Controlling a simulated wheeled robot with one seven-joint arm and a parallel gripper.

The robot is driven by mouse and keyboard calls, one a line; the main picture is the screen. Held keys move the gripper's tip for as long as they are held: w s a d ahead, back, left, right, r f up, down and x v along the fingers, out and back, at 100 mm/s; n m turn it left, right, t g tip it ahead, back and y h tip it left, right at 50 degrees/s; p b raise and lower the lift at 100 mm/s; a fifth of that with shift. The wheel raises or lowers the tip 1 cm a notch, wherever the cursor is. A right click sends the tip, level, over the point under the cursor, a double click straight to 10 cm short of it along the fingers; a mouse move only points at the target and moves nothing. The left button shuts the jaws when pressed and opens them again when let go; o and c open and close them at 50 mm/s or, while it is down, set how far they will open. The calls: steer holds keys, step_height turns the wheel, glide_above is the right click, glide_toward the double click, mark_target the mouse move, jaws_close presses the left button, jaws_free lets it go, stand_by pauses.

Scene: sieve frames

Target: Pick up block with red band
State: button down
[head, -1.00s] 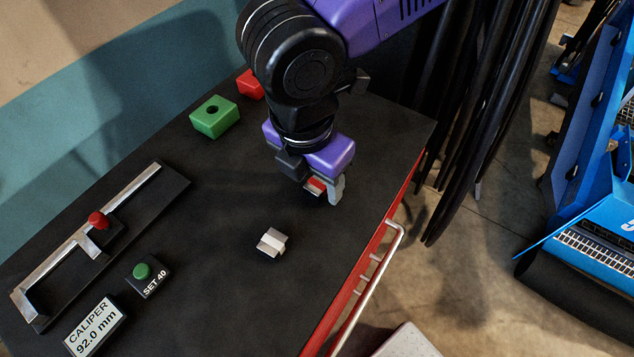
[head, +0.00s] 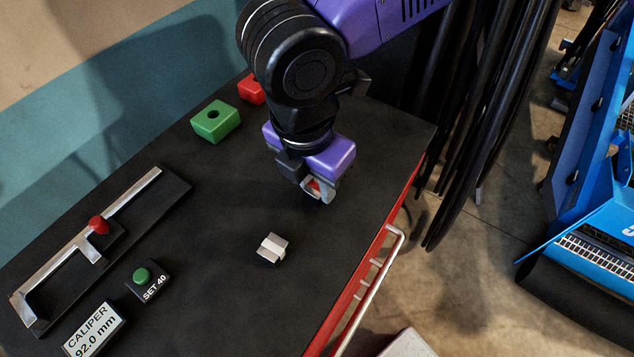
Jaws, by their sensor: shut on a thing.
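The block with the red band (head: 314,186) is between the fingers of my gripper (head: 316,190), near the right side of the black table. My gripper points down and is shut on the block. Only a small part of the red band and a light part of the block show; the fingers hide the rest. I cannot tell whether the block touches the table.
A block with a white band (head: 271,248) lies nearer the front. A green box with a hole (head: 215,122) and a red box (head: 251,89) stand at the back left. A caliper (head: 95,248), a SET 40 button (head: 146,280) and a CALIPER 92.0 mm display (head: 94,330) occupy the left. The table's right edge (head: 372,245) is close.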

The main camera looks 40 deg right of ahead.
mark_target(317, 188)
step_height(317, 188, up, 19)
steer(key=shift+r+b, duration=0.15)
steer(key=shift+b, duration=0.15)
